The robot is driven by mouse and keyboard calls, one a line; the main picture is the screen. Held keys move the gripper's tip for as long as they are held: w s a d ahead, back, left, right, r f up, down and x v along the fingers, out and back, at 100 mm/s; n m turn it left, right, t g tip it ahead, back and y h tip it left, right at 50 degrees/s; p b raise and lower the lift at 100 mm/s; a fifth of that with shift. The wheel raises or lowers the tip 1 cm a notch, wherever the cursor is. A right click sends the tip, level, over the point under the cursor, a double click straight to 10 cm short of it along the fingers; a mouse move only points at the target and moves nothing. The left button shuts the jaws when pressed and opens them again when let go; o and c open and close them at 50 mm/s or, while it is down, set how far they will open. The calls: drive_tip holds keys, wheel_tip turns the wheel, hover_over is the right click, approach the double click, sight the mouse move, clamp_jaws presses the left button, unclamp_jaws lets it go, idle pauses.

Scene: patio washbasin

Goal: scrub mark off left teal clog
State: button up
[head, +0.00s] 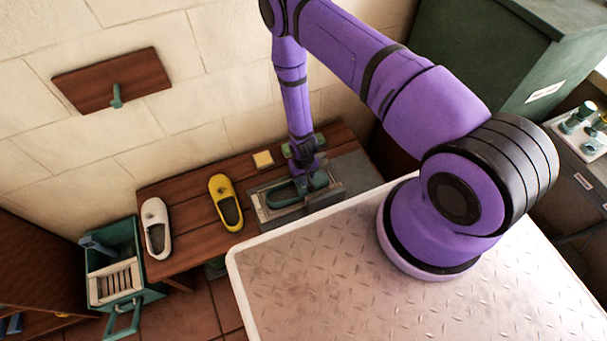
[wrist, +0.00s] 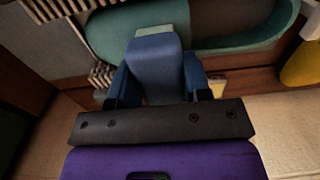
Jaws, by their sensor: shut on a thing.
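A teal clog (head: 282,195) lies on a grey tray-like basin (head: 262,212) set in the wooden bench. It spans the top of the wrist view (wrist: 240,40), with its dark opening showing. My gripper (head: 310,182) is down at the clog's right end in the head view. In the wrist view my gripper (wrist: 157,88) is shut on a blue block-like scrubber (wrist: 154,65), whose far end overlaps the clog's side. A pale green edge shows past it. Whether the scrubber touches the clog, and where the mark is, I cannot tell.
A yellow clog (head: 218,186) and a white clog (head: 152,211) stand to the left on the bench (head: 190,255). A small yellow block (head: 263,159) lies behind. A teal bin (head: 128,238) with a slatted insert stands at the left. The wall is close behind the bench.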

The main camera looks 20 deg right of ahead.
drive_tip(key=shift+f, duration=0.3)
drive_tip(key=shift+d, duration=0.1)
drive_tip(key=shift+d+r, duration=0.1)
drive_tip(key=shift+d, duration=0.55)
drive_tip(key=shift+a, duration=1.5)
drive_tip(key=shift+d, duration=1.5)
drive_tip(key=shift+a, duration=1.45)
drive_tip(key=shift+d, duration=0.1)
